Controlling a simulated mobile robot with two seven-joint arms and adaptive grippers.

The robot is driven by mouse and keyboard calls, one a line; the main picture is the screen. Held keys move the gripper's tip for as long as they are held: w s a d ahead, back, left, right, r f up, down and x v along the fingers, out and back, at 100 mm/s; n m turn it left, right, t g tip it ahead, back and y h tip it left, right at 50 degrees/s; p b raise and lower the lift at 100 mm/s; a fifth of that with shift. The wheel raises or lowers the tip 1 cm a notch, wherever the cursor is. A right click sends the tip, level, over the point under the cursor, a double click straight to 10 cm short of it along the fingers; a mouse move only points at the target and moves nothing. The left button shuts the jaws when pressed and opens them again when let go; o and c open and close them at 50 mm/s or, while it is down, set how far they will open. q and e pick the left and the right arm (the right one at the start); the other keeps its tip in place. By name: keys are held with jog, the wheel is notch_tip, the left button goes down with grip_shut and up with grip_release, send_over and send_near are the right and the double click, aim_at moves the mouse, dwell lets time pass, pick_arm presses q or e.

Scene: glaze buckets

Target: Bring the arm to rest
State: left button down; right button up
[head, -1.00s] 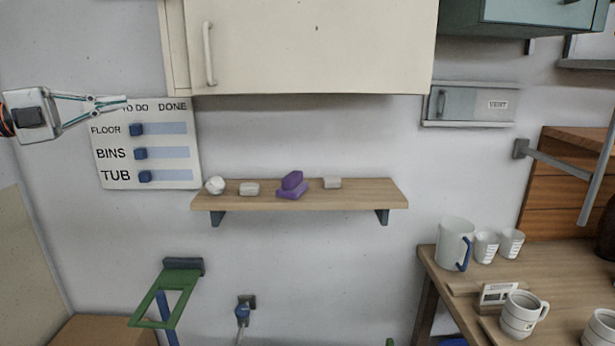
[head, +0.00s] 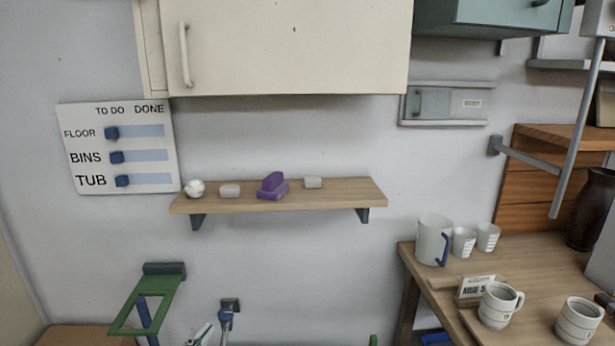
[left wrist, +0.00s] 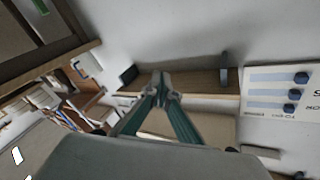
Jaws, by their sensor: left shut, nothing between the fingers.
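My left gripper (head: 203,332) shows only as a small pale and green piece at the bottom edge of the head view, below the wall shelf. In the left wrist view its two teal fingers (left wrist: 161,80) run together and their tips meet, shut with nothing between them. The rest of the left arm is out of the head view. My right gripper is not seen in either view.
A wooden shelf (head: 280,198) holds small pale items and a purple block. A chore board (head: 118,148) hangs at left. A green bracket (head: 148,302) and a wall tap (head: 228,312) are near the gripper. A table (head: 430,285) with mugs stands at right.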

pick_arm(q)
jog(key=s+d+f+n+g+y, duration=0.2)
jog(key=s+f+n+g+y, duration=0.3)
jog(key=s+f, duration=1.7)
jog(key=s+n+g, duration=0.1)
jog(key=s+g, duration=0.1)
jog(key=s, duration=0.2)
jog(key=shift+s+f+n, duration=0.2)
jog(key=shift+f+n, duration=0.1)
